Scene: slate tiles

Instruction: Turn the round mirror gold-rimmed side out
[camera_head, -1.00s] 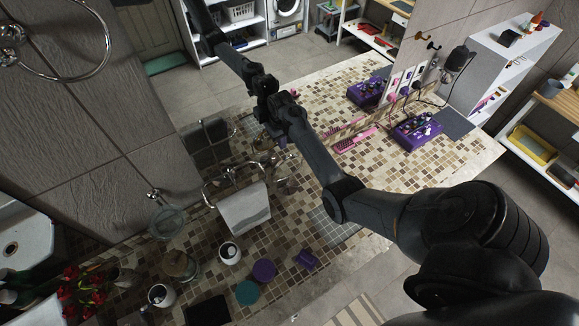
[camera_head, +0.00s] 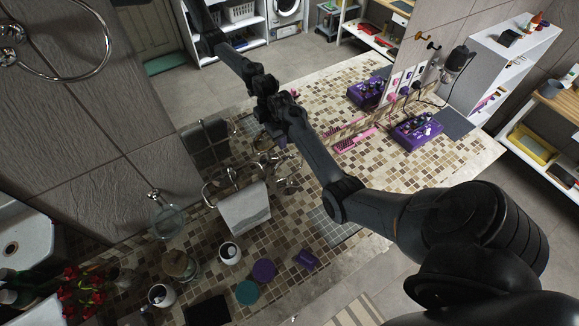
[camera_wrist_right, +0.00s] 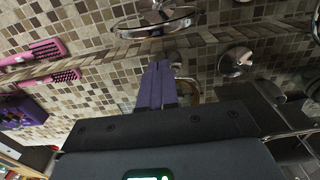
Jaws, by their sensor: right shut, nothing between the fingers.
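My right gripper (camera_head: 279,141) reaches over the tiled counter near the wall mirror. In the right wrist view its purple fingers (camera_wrist_right: 158,85) are shut and empty. A gold-coloured curved rim (camera_wrist_right: 193,90), apparently of the round mirror, shows just behind and right of the fingers. Most of it is hidden by the fingers and gripper body, so I cannot tell which side faces out or whether they touch. Above it, a round disc with a chrome fitting (camera_wrist_right: 155,22) looks like its reflection. My left gripper is not in view.
A rack with a white towel (camera_head: 244,208) stands left of my gripper. A chrome-centred round object (camera_wrist_right: 236,62) sits near the fingers.

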